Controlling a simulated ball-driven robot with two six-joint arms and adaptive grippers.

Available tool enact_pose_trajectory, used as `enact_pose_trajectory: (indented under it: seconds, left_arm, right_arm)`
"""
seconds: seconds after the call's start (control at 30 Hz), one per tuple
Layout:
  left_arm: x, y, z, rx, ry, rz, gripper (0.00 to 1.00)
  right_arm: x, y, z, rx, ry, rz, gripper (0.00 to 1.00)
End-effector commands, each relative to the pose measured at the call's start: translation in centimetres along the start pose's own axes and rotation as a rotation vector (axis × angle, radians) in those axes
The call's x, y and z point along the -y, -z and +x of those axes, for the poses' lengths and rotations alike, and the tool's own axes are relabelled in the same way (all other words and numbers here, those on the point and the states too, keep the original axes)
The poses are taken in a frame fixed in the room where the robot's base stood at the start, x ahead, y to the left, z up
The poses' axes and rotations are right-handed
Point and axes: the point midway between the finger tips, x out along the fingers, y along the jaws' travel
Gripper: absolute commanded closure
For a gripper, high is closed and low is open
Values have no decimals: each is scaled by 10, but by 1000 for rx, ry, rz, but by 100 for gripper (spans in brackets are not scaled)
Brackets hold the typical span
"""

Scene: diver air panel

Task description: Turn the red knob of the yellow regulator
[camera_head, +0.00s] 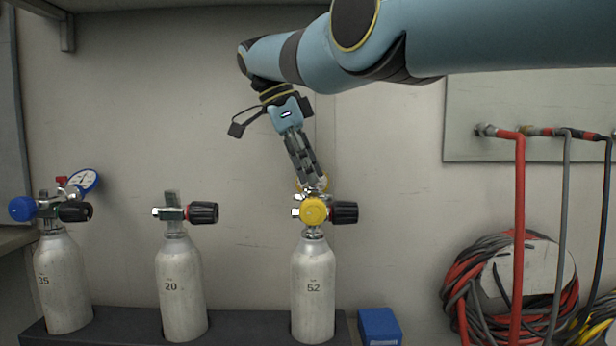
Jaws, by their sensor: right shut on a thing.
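The yellow regulator (314,211) sits on the valve of the upright grey cylinder marked 52 (313,285), its round yellow cap facing me. Part of a yellow-rimmed gauge shows behind and above the cap. My right gripper (312,183) reaches down from above, its narrow dark fingers shut at the top of the regulator, just above the yellow cap. The red knob is hidden by the fingers, which are closed on it where they meet the regulator. My left gripper is not in view.
A black valve handwheel (344,212) sticks out right of the regulator. A cylinder marked 20 (181,290) and one with a blue regulator (22,208) stand left in the dark rack (120,318). A blue box (379,326) and coiled hoses (470,275) lie right.

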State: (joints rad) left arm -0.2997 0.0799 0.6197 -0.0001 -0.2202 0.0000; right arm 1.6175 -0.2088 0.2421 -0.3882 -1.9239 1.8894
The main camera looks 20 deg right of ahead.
Motion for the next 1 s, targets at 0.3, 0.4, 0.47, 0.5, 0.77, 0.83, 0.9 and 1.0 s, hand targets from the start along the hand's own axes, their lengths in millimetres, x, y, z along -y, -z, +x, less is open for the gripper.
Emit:
enact_pose_trajectory:
  seconds: [0.3, 0.4, 0.47, 0.5, 0.77, 0.83, 0.9, 1.0]
  left_arm:
    - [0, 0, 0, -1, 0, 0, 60]
    - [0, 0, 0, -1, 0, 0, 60]
    - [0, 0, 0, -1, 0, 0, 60]
    - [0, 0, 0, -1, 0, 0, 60]
    - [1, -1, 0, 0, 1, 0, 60]
    - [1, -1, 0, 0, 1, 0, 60]
    - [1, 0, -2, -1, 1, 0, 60]
    - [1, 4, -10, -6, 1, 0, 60]
  right_arm:
    - [0, 0, -1, 1, 2, -1, 72]
    - [0, 0, 0, 1, 1, -1, 59]
    - [0, 0, 0, 0, 1, -1, 57]
    - [0, 0, 0, 0, 1, -1, 57]
    - [0, 0, 0, 0, 1, -1, 57]
    - [0, 0, 0, 0, 1, -1, 57]
    - [0, 0, -1, 0, 2, -4, 57]
    - [0, 1, -3, 1, 7, -15, 57]
